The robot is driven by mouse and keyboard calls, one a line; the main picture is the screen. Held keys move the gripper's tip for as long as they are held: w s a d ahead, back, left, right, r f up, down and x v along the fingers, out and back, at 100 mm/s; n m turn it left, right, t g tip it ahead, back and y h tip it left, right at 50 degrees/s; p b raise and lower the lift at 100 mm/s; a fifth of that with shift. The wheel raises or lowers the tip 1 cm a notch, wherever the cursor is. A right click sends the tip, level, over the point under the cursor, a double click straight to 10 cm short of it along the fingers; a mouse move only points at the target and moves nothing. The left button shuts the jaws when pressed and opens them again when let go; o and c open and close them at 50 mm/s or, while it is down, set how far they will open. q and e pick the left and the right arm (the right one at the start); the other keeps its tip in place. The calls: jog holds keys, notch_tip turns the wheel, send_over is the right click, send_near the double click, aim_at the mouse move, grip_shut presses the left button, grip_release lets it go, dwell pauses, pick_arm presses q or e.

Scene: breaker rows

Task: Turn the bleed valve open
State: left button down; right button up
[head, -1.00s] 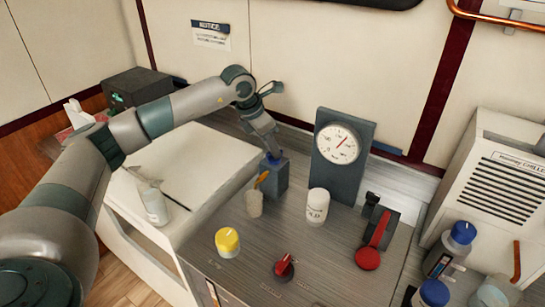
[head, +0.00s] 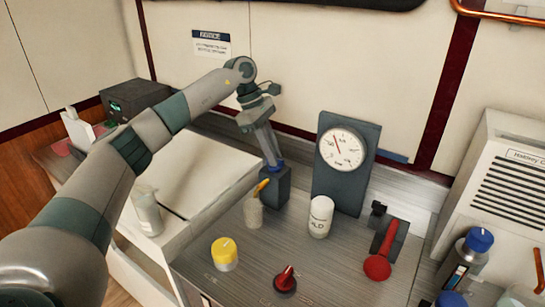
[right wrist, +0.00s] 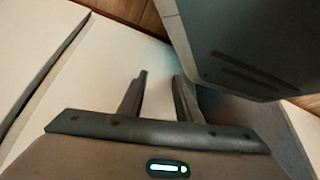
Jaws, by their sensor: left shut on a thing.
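A blue knob (head: 277,168), probably the bleed valve, sits on top of a dark blue-grey block (head: 276,190) on the grey worktop. My left gripper (head: 273,163) comes down from above and is shut on this knob, covering most of it. A gauge (head: 342,149) on a dark upright panel stands just right of the block, its needle pointing up and left. The right wrist view shows my right gripper (right wrist: 160,95) open and empty, with a gap between its fingers.
A beige cup (head: 254,212) with an orange-handled item and a white labelled container (head: 320,217) stand near the block. In front are a yellow knob (head: 225,253), a red knob (head: 286,280) and a red lever (head: 381,255). A vented white unit (head: 510,180) is at right.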

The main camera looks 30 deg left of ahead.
pick_arm(q)
jog(key=shift+w+r+m+g, duration=0.1)
jog(key=shift+m+g, duration=0.3)
jog(key=shift+m, duration=0.6)
pick_arm(e)
jog(key=shift+w+a+r+t, duration=0.2)
jog(key=shift+w, duration=0.3)
jog(key=shift+w+a+r+t, duration=0.15)
jog(key=shift+w+t, duration=0.05)
jog(key=shift+w, duration=0.3)
pick_arm(q)
jog(key=c, duration=1.8)
grip_release()
jog(key=shift+o, duration=0.2)
